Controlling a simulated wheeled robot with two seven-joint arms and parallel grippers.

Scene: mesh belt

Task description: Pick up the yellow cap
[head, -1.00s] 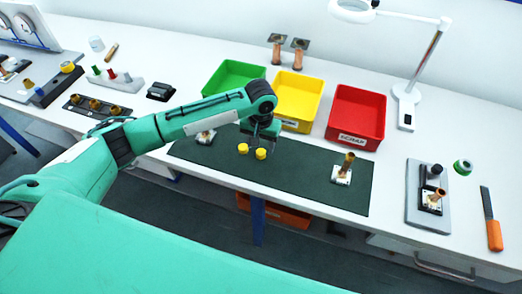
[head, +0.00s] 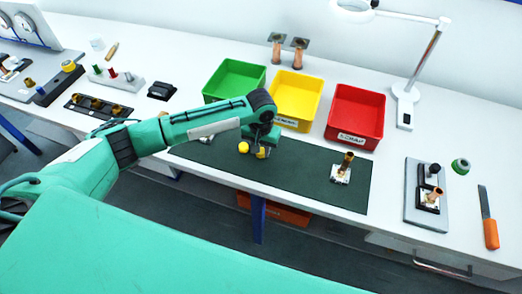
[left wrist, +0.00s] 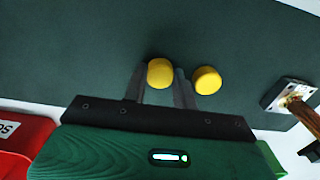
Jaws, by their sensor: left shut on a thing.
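Two yellow caps are on the dark green mat (head: 300,180). My left gripper (head: 262,150) is down at the mat, shut on the right-hand cap (head: 260,154), which its fingers partly hide in the head view. In the left wrist view this cap (left wrist: 160,73) sits between the two fingertips. The other yellow cap (head: 243,147) stands just left of the gripper in the head view. It shows in the left wrist view (left wrist: 207,80) outside the fingers, close to one of them. My right gripper is not in view.
Green (head: 234,80), yellow (head: 296,100) and red (head: 355,117) bins stand behind the mat. A fixture with a brass post (head: 341,172) is on the mat's right. Another fixture (left wrist: 290,95) is near the free cap. The mat's middle right is clear.

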